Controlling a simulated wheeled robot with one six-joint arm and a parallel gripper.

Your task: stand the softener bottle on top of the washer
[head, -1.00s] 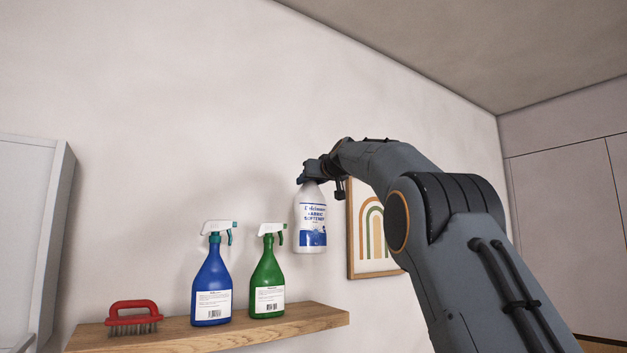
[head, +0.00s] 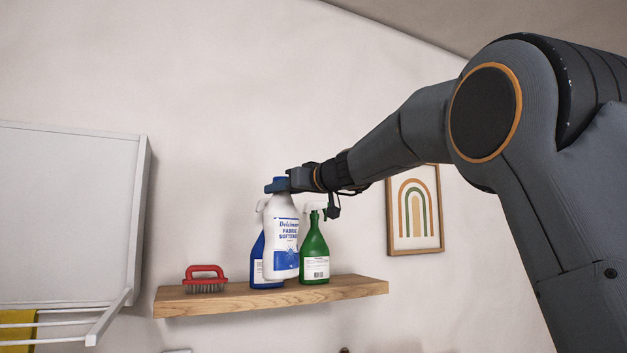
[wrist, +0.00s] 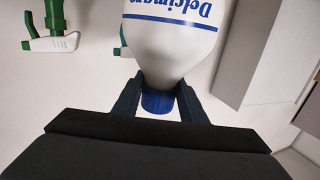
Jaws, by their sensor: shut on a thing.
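The softener bottle (head: 281,240) is white with a blue cap and a blue-printed label reading fabric softener. My gripper (head: 287,184) is shut on it at the cap and holds it upright, in front of the wall shelf in the head view. In the wrist view the bottle's white shoulder (wrist: 172,35) and blue cap (wrist: 158,101) show between the two fingers of my gripper (wrist: 158,103). The washer is not in view.
A wooden shelf (head: 345,287) holds a red brush (head: 205,279), a blue spray bottle (head: 257,262) partly hidden by the softener, and a green spray bottle (head: 316,250). A framed picture (head: 414,210) hangs right. A white drying rack (head: 70,215) with yellow cloth (head: 17,328) is left.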

